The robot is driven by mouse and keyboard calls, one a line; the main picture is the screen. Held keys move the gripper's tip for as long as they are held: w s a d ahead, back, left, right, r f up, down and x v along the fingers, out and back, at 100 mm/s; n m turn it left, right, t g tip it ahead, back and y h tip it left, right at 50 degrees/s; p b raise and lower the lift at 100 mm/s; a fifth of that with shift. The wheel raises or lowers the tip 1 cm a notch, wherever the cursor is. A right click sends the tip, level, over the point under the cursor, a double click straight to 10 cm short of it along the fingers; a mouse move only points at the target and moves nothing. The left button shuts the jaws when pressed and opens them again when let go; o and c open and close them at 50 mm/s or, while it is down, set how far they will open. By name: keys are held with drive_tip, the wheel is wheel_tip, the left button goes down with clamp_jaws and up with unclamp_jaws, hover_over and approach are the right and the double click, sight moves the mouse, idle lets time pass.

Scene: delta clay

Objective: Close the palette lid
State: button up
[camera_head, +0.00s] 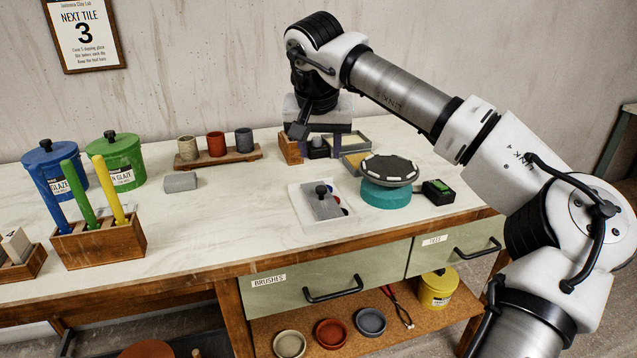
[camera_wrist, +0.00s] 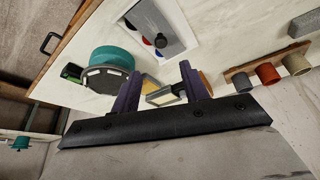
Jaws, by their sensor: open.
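The palette is a shallow white tray (camera_head: 338,224) on the table, left of the round teal turntable. Its grey lid (camera_head: 326,209) with a black knob lies over part of it, set at an angle. Red and blue paint spots show uncovered at its right side. In the wrist view the palette (camera_wrist: 185,43) is at the top, with the grey lid (camera_wrist: 150,20) and the exposed red and blue spots beside it. My gripper (camera_head: 318,140) is above the back of the table, behind the palette and apart from it. Its two dark purple fingers (camera_wrist: 160,72) are spread and empty.
The turntable (camera_head: 387,195) and a black-green device (camera_head: 437,192) stand right of the palette. Small trays (camera_head: 379,140) are near my gripper. A rack of cups (camera_head: 217,155) and a grey block (camera_head: 180,182) are to the left. The tabletop left of the palette is clear.

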sight(321, 188)
drive_tip(key=x, duration=1.1)
drive_tip(key=shift+w+a+f, duration=0.1)
drive_tip(key=shift+a+f, duration=0.05)
drive_tip(key=shift+f, duration=0.25)
drive_tip(key=shift+c, duration=0.3)
clamp_jaws()
